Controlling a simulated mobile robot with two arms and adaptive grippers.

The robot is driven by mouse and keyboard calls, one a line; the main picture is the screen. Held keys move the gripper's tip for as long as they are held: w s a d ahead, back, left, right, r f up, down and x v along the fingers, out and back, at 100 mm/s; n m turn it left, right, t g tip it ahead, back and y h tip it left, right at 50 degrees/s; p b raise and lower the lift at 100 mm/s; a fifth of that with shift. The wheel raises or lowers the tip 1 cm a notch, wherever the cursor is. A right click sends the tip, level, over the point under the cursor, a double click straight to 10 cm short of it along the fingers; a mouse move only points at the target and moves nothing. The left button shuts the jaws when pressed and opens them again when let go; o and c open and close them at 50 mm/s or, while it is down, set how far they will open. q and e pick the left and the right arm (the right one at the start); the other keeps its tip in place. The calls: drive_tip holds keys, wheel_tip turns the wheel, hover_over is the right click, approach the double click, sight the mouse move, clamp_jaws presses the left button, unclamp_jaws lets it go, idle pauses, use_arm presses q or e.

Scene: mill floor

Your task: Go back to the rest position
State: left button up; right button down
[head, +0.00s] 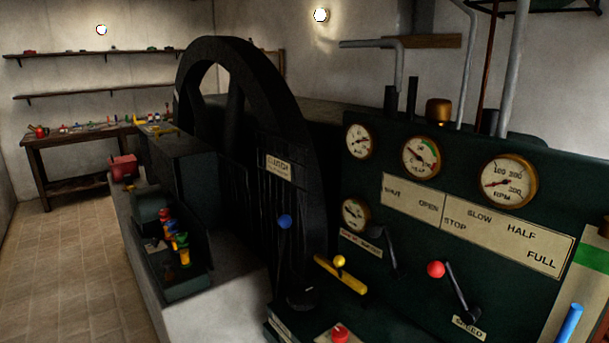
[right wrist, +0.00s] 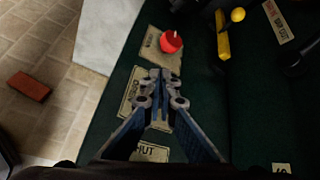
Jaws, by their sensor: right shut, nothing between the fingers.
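My right gripper (right wrist: 160,88) shows in the right wrist view with its blue-grey fingers together and nothing between them. It is over the dark green panel top, just short of a red knob (right wrist: 171,41) on a pale plate; I cannot tell its height above the surface. The same red knob shows at the bottom of the head view (head: 340,334). Neither gripper is recognisable in the head view. My left gripper is not in view.
The green control panel (head: 470,285) carries gauges, a red-balled lever (head: 436,269) and a yellow lever (head: 340,280). A black flywheel (head: 290,110) stands behind. A brick (right wrist: 29,86) lies on the tiled floor. Open floor (head: 75,270) shows at left, before a workbench (head: 80,138).

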drive_tip(key=s+f+n, duration=0.1)
drive_tip(key=s+n, duration=0.1)
drive_tip(key=s, duration=0.1)
drive_tip(key=s+f+n+g, duration=0.1)
drive_tip(key=s+n, duration=0.1)
drive_tip(key=s, duration=0.1)
drive_tip(key=s+f+n+g+h, duration=0.1)
drive_tip(key=s+f+n, duration=0.1)
drive_tip(key=shift+s+d+n, duration=0.3)
drive_tip(key=shift+s+n, duration=0.1)
drive_tip(key=s+d+f+n+g+h, duration=0.1)
drive_tip(key=s+n+g+h, duration=0.1)
drive_tip(key=s+n, duration=0.85)
drive_tip(key=s+d+n+g+h, duration=0.25)
drive_tip(key=s+n, duration=0.55)
drive_tip(key=s, duration=0.6)
wheel_tip(320, 180, down, 27)
drive_tip(key=s+g, duration=0.2)
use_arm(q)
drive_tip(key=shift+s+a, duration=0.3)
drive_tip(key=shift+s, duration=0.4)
use_arm(e)
drive_tip(key=s+d+f, duration=0.2)
drive_tip(key=s+f, duration=1.3)
drive_tip(key=s, duration=0.1)
drive_tip(key=shift+s+d+f+n+g, duration=0.2)
drive_tip(key=shift+s+f+n+g, duration=0.15)
drive_tip(key=shift+s+f, duration=0.05)
